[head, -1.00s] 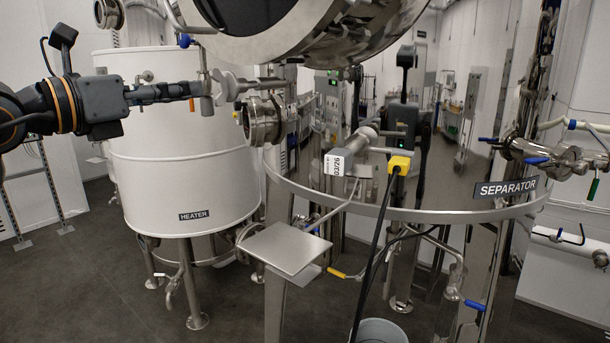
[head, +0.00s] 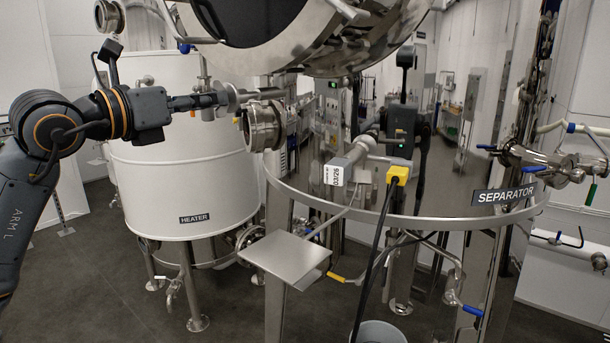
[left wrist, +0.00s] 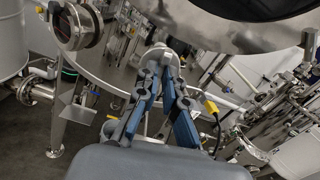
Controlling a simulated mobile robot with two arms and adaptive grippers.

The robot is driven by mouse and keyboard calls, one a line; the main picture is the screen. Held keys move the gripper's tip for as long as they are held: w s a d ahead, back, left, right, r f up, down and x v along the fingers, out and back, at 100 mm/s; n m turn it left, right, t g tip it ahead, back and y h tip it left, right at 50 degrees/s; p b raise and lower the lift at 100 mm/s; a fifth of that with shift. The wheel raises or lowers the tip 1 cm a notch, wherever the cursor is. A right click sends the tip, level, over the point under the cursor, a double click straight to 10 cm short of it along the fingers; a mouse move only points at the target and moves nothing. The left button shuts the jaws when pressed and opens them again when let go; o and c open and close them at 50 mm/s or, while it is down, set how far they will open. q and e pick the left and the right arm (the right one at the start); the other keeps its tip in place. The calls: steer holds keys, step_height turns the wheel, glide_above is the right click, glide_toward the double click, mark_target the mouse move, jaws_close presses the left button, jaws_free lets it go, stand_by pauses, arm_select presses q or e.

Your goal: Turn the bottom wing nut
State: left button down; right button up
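A pale grey metal piece (head: 229,97), which looks like the wing nut, sits on a short bar left of and below the big round steel opening. My left gripper (head: 214,101) comes in from the left, with its fingertips close against this piece. In the left wrist view, the rounded grey piece (left wrist: 161,56) lies at and just beyond the fingertips. I cannot tell whether the pads touch the piece. My right gripper is not in view.
The steel sight port (head: 264,125) juts out just below and right of the fingertips. The white heater tank (head: 180,175) stands behind. The large round opening (head: 290,45) overhangs above. A labelled sensor tube (head: 347,162) and yellow plug (head: 398,176) are further right.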

arm_select(q)
steer(key=shift+n, duration=1.2)
steer(key=shift+b, duration=0.3)
steer(key=shift+n, duration=1.1)
steer(key=shift+n+b, duration=0.4)
steer(key=shift+n, duration=0.8)
